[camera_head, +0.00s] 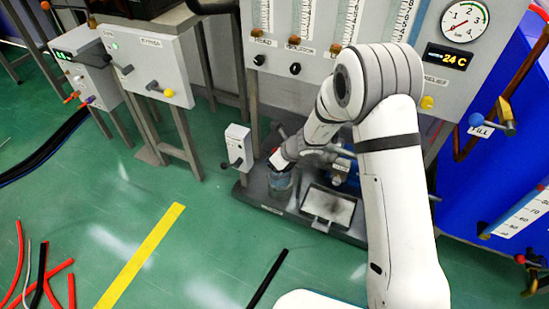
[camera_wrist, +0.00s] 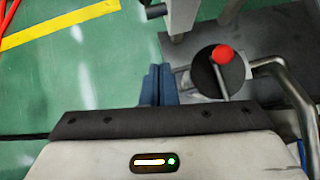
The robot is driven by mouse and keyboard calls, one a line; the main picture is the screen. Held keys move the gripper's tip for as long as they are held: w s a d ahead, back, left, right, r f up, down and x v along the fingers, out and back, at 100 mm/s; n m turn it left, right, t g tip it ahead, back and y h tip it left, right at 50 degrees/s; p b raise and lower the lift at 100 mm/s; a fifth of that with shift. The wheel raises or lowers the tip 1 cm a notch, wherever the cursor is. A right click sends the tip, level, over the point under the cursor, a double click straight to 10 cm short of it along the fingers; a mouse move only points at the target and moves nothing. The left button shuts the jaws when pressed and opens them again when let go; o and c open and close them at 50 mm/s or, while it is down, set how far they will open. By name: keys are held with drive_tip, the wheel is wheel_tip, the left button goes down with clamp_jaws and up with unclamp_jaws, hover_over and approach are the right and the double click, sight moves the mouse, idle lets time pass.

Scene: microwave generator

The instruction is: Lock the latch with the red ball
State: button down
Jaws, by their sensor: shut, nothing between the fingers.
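The red ball (camera_wrist: 223,54) shows in the wrist view on the end of a thin metal lever (camera_wrist: 220,82). The lever lies across a dark round part, with a bent metal tube to its right. My gripper (camera_wrist: 159,70) is shut and empty, its two blue-grey fingers side by side. In this view the fingertips are to the left of the red ball and apart from it. I cannot make out the lever clearly there.
A small white switch box (camera_head: 238,147) on a post stands just left of my gripper. A metal tray (camera_head: 329,206) sits to the right on the dark base. The gauge panel (camera_head: 461,64) rises behind. Green floor with a yellow stripe (camera_head: 140,258) is open at front left.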

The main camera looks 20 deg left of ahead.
drive_tip(key=shift+s+d+r+p, duration=0.15)
drive_tip(key=shift+s+r+p, duration=0.05)
drive_tip(key=shift+s+r, duration=0.6)
drive_tip(key=shift+s+d+r+p, duration=0.15)
drive_tip(key=shift+s+r, duration=0.45)
drive_tip(key=shift+r, duration=0.3)
drive_tip(key=s+d+r+n+p, duration=0.2)
drive_tip(key=d+r+n+p, duration=0.25)
drive_tip(key=r, duration=0.65)
drive_tip(key=s+d+r+n+p, duration=0.1)
drive_tip(key=d+r+n+p, duration=0.35)
drive_tip(key=r, duration=0.65)
drive_tip(key=s+d+r+n+p, duration=0.2)
drive_tip(key=d+r+p, duration=0.4)
drive_tip(key=r, duration=0.5)
drive_tip(key=s+d+r+n+h+p, duration=0.3)
drive_tip(key=s+d+r+n+p, duration=0.2)
drive_tip(key=d+r, duration=0.6)
drive_tip(key=s+d+r+n+h+p, duration=0.4)
drive_tip(key=s+d+r+n+p, duration=0.1)
drive_tip(key=s+d+r+p, duration=0.4)
wheel_tip(320, 180, up, 2)
drive_tip(key=d+p, duration=0.2)
drive_tip(key=p, duration=0.1)
drive_tip(key=shift+s+d+r+t+h, duration=0.2)
drive_tip(key=shift+s+r+t+h, duration=0.1)
drive_tip(key=shift+s, duration=0.1)
